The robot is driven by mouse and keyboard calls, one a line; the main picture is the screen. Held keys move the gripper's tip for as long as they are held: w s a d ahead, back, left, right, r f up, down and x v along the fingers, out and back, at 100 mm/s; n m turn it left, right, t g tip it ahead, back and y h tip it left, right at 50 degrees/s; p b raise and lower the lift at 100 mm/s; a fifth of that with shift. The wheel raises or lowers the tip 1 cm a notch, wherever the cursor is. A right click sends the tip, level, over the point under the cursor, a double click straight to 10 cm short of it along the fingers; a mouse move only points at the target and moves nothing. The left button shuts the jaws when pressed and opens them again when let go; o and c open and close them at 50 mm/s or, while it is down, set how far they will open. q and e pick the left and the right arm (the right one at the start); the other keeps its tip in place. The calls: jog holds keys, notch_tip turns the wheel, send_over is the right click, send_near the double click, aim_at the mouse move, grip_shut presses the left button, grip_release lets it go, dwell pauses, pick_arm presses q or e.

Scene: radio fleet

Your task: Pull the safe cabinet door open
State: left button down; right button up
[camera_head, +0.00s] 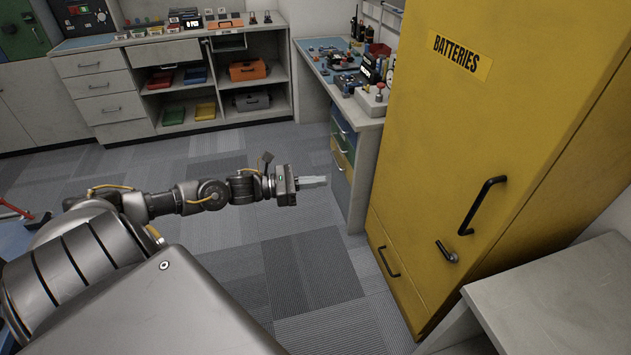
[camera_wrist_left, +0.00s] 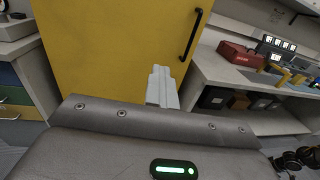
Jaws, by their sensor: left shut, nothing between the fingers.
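The safe cabinet (camera_head: 455,130) is tall and yellow, with a "BATTERIES" label, and stands at the right of the head view. Its door is shut, with a long black bar handle (camera_head: 482,206) and a short black lever (camera_head: 446,251) below it. My left gripper (camera_head: 314,181) is shut and empty, out in the air left of the cabinet and apart from it. In the left wrist view its fingers (camera_wrist_left: 161,86) point toward the yellow door (camera_wrist_left: 105,50), with the bar handle (camera_wrist_left: 191,35) beyond and to their right.
A grey bench (camera_head: 560,290) stands close to the right of the cabinet. A workbench with tools (camera_head: 350,75) and coloured drawers stands left of it. White drawers and shelves (camera_head: 110,85) line the back. Carpeted floor (camera_head: 290,265) is clear in front of the cabinet.

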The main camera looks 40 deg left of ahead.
dwell(0.6)
pick_arm(q)
jog(key=c, duration=1.5)
grip_release()
jog(key=b+v, duration=0.1)
jog(key=v, duration=0.9)
jog(key=shift+s+a, duration=0.3)
